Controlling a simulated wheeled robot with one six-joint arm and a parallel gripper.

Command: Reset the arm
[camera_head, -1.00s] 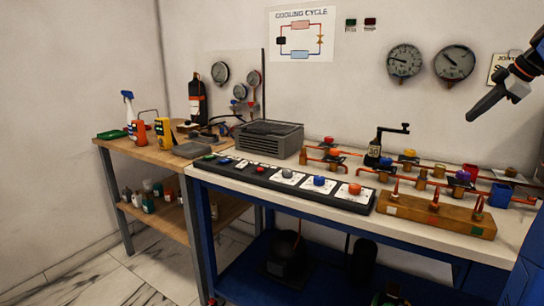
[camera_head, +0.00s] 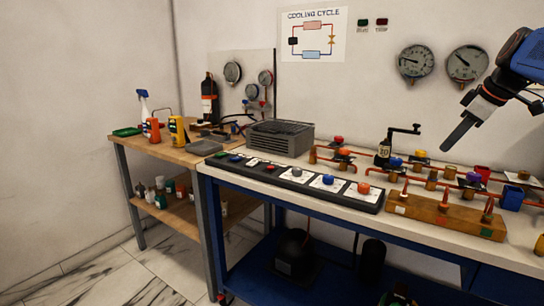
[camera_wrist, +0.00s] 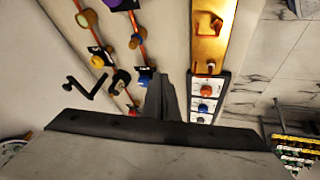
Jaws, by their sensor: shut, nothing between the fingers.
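My gripper (camera_head: 459,133) hangs at the right of the head view, above the bench with the pipe rig. Its dark fingers are together with nothing between them, and they point down and to the left. In the wrist view the shut fingers (camera_wrist: 162,97) stand at the middle, over the bench top. My blue and black arm comes in from the right edge of the head view. The gripper touches nothing that I can see.
The white bench (camera_head: 219,172) holds a black button panel (camera_head: 252,174), a grey unit (camera_head: 275,137), copper pipes with coloured valves, a black crank tool (camera_head: 384,150) and a wooden block (camera_head: 452,217) with copper stubs. Gauges (camera_head: 416,62) hang on the wall. A wooden side table (camera_head: 160,150) stands left.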

